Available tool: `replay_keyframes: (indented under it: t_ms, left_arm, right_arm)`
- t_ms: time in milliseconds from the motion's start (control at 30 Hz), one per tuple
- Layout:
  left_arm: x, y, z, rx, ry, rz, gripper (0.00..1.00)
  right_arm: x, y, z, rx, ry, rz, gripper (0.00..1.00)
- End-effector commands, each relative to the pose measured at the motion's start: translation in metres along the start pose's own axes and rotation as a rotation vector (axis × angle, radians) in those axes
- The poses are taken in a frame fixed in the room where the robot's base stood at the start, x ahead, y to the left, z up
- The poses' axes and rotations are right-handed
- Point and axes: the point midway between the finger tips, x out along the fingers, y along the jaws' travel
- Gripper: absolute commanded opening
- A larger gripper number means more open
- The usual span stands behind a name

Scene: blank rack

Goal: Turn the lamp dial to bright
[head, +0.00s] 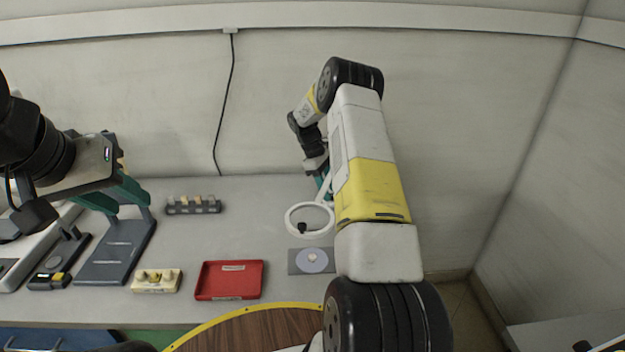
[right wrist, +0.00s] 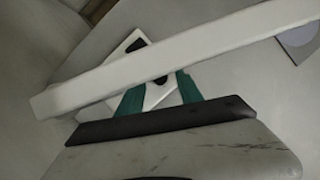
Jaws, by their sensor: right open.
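The white lamp has a ring-shaped head (head: 310,220) at the back right of the table, with a small black part (head: 302,228) at its lower edge. In the right wrist view its pale arm (right wrist: 190,50) crosses in front of my fingers, and a white piece with dark patches (right wrist: 128,47), perhaps its base, lies beyond. I cannot make out the dial or its setting. My right gripper (right wrist: 160,92) is open, its teal fingers apart beside the lamp; my arm partly hides it in the head view. My left gripper (head: 126,208) is open and empty at the left, above a dark stand.
A grey plate with a pale disc (head: 322,264) lies just in front of the lamp ring. A red tray (head: 230,280), a cream block with knobs (head: 157,281), a dark rack (head: 193,208) and a dark stand (head: 112,258) occupy the table. The table's middle is clear.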

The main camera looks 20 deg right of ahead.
Motion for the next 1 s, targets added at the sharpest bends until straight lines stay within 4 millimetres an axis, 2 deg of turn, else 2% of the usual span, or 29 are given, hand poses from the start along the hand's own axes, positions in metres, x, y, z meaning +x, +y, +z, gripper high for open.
replay_keyframes:
  t_ms: [100,367,533,600,767,1000]
  left_arm:
    - [0.0,0.0,0.0,0.0,0.0,0.0,0.36]
    - [0.0,0.0,0.0,0.0,0.0,0.0,0.36]
    - [0.0,0.0,0.0,0.0,0.0,0.0,0.36]
    - [0.0,0.0,0.0,0.0,0.0,0.0,0.36]
    - [0.0,0.0,0.0,0.0,0.0,0.0,0.36]
    - [0.0,0.0,0.0,0.0,0.0,0.0,0.36]
  right_arm:
    - [0.0064,0.0001,0.0002,-0.001,0.0,0.0,0.43]
    - [0.007,0.0001,0.0,-0.001,0.0,0.001,0.41]
    - [0.0068,0.0001,-0.0001,-0.001,0.0,0.001,0.08]
    - [0.0067,0.0001,-0.0001,-0.001,0.0,0.001,0.0]
    - [0.0063,-0.0001,-0.0001,-0.017,0.001,0.009,0.0]
    - [0.0061,-0.0035,0.0005,-0.285,0.0,0.119,0.0]
